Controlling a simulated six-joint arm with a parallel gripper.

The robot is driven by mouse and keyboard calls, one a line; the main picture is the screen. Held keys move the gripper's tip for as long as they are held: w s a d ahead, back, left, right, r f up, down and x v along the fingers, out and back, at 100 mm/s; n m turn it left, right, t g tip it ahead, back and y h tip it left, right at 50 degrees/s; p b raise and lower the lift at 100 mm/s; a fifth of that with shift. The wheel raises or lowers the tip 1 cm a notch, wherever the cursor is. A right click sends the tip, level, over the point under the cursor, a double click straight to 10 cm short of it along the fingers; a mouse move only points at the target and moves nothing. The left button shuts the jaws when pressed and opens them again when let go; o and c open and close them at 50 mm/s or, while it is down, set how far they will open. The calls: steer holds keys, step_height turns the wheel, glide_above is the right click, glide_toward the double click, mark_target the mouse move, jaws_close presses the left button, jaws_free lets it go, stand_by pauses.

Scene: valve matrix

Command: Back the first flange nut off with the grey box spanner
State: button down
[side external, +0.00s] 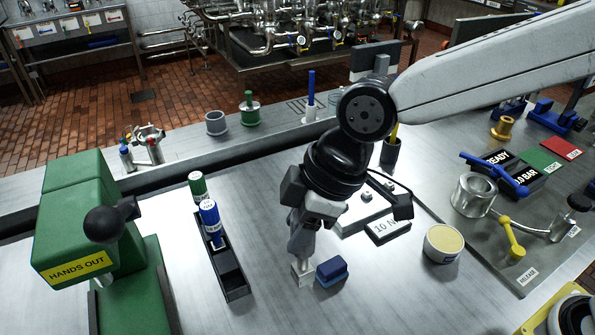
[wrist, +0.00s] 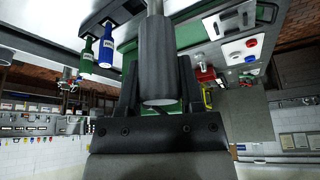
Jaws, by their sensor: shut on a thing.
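My gripper (side external: 303,258) points down over the steel bench, near the middle of the side view. In the wrist view its dark fingers (wrist: 158,82) are shut on a grey cylinder (wrist: 157,55), which looks like the grey box spanner, with a thinner grey shaft running off the top edge. In the side view the held thing is mostly hidden by the fingers; a pale piece (side external: 302,277) shows just below the tips. I cannot tell whether it touches the bench. Small grey pieces (side external: 367,196) sit on a pale plate behind my wrist; I cannot tell whether one is the first flange nut.
A blue block (side external: 331,272) sits close to the right of my fingertips. A black rack (side external: 233,285) with a blue-and-white bottle (side external: 210,218) stands left. A green "HANDS OUT" machine (side external: 75,215) is further left. A cream-topped pot (side external: 443,243) and valve board (side external: 520,275) are right. The front bench is clear.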

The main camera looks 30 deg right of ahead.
steer(key=w+d+f, duration=0.2)
steer(key=w+d, duration=0.7)
steer(key=d, duration=0.1)
steer(key=w+d+f, duration=0.2)
steer(key=w+d, duration=0.6)
steer(key=d, duration=0.2)
steer(key=shift+w+d, duration=0.2)
steer(key=shift+w, duration=0.2)
steer(key=shift+f, duration=3.35)
stand_by(0.4)
steer(key=shift+s+n+g+y, duration=0.1)
steer(key=shift+n+g+y, duration=0.4)
steer(key=shift+n, duration=1.3)
